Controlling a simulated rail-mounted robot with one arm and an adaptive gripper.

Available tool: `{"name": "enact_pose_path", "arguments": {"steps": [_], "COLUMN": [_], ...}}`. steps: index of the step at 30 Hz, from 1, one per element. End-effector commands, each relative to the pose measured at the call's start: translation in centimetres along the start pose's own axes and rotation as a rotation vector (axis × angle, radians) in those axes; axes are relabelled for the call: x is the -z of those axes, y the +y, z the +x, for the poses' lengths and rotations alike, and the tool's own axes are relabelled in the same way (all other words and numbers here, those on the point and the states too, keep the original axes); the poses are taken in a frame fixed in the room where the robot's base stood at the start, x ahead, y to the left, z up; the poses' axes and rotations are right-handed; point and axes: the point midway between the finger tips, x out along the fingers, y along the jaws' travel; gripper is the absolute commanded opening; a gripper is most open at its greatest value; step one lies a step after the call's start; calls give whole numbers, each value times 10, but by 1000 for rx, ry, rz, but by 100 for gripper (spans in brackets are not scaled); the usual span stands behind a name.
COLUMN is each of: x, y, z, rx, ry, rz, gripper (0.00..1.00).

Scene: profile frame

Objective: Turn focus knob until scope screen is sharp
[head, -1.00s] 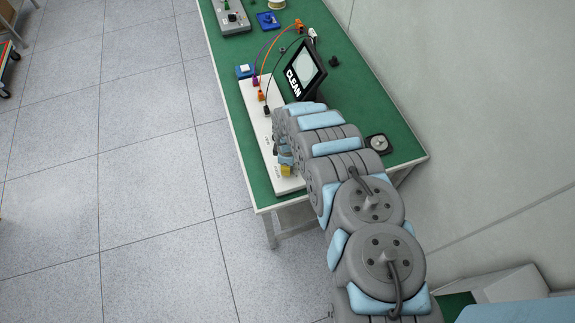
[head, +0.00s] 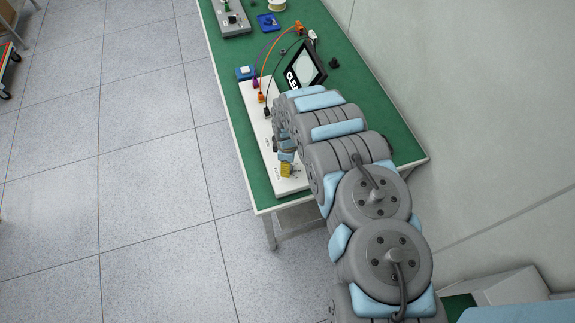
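The white panel (head: 258,122) lies along the left edge of the green bench, with small dark fittings and labels on it. The black-framed scope screen (head: 318,75) stands behind it, tilted, with a pale round image; I cannot judge its sharpness. White letters show on its lower frame, partly covered by my arm. My gripper (head: 286,156) is at the panel's near end, mostly hidden by my wrist. A yellow ribbed piece (head: 286,170) shows just below it, possibly the focus knob; I cannot tell whether they touch. Whether the fingers are open is hidden.
A blue box (head: 245,72), a grey box (head: 233,20) and a spool (head: 277,5) sit farther back. The wall bounds the right; open floor lies left.

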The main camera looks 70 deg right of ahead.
Motion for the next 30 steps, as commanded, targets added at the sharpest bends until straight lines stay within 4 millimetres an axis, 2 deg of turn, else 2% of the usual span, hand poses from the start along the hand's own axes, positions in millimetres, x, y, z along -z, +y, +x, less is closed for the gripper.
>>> {"name": "enact_pose_path", "arguments": {"steps": [3,18,30], "x": [1,1,1], "y": [3,3,1], "z": [-14,-63,-82], "rx": [-5,-6,-3], "ry": [1,3,2], "rz": [0,-1,0], "gripper": [69,69,69]}}
